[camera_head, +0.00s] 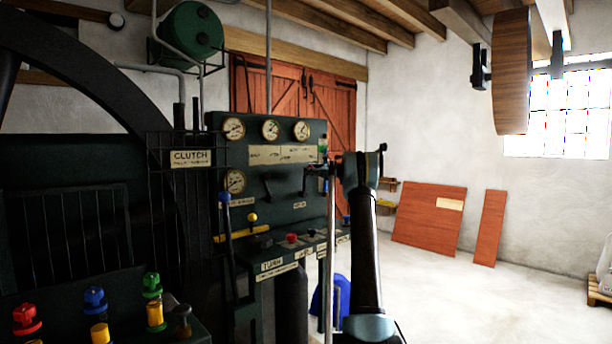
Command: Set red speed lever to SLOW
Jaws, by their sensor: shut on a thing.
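My gripper (318,170) is at the right edge of the dark green control panel (285,180), at the end of my black arm. It is small in this view and is shut on a lever handle there, taken to be the red speed lever. The fingers and wrist cover most of the handle, so its colour and exact position are hard to make out. I cannot read a SLOW mark on the pale label plate (283,154). A green knob (323,147) sits just above the gripper.
A blue-topped lever (224,197) stands left of the panel. A red knob (291,238) is on the lower ledge. Colored valves (95,299) fill the front left. A CLUTCH sign (191,158) hangs by the large wheel.

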